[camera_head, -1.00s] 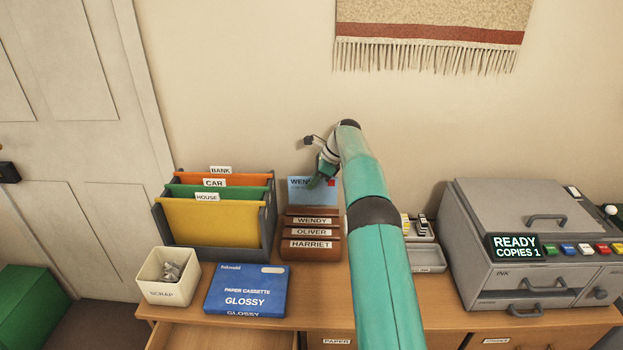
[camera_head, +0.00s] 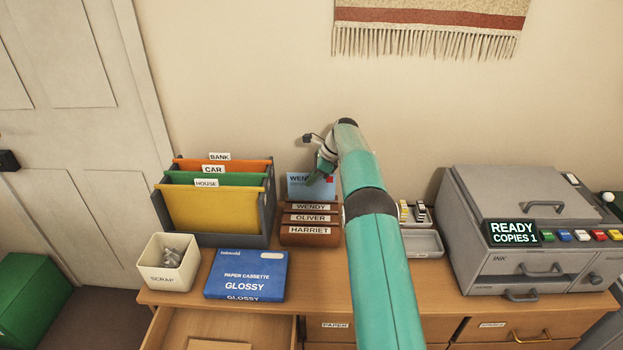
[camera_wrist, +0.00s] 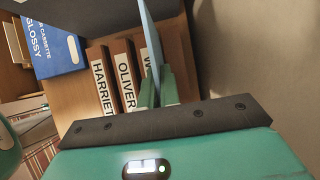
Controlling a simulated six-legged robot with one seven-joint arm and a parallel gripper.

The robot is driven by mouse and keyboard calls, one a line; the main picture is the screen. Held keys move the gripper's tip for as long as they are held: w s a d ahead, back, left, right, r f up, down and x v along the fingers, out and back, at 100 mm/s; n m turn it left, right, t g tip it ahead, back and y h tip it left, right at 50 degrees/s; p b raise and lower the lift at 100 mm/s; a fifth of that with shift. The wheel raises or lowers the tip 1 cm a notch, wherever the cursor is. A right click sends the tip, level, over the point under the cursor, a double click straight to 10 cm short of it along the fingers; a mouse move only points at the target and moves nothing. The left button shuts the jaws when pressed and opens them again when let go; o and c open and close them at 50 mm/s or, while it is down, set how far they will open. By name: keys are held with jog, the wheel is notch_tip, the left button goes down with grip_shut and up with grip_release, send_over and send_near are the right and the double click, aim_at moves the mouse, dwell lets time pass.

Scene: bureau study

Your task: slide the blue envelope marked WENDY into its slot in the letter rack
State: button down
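The blue envelope (camera_head: 298,189) marked WENDY stands upright at the back of the brown letter rack (camera_head: 310,240), above the WENDY label. In the wrist view the envelope (camera_wrist: 149,32) is edge-on between the two green fingers of my gripper (camera_wrist: 158,84), which is shut on it. In the head view my gripper (camera_head: 322,179) holds its right side and hides part of it. The rack has labels WENDY, OLIVER and HARRIET from back to front. I cannot tell whether the envelope's lower edge is inside the WENDY slot.
A file holder (camera_head: 262,215) with coloured folders stands left of the rack. A blue paper cassette box (camera_head: 245,275) and a scrap bin (camera_head: 170,278) are in front of it. A drawer (camera_head: 220,328) is open below. A grey tray (camera_head: 422,243) and copier (camera_head: 520,230) are to the right.

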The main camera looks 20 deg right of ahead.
jog(key=shift+f, duration=2.1)
jog(key=shift+f, duration=0.9)
jog(key=c, duration=1.6)
grip_release()
jog(key=shift+o, duration=0.2)
jog(key=shift+r, duration=0.1)
jog(key=v, duration=1.3)
jog(key=shift+d+r, duration=0.15)
jog(key=shift+r, duration=0.15)
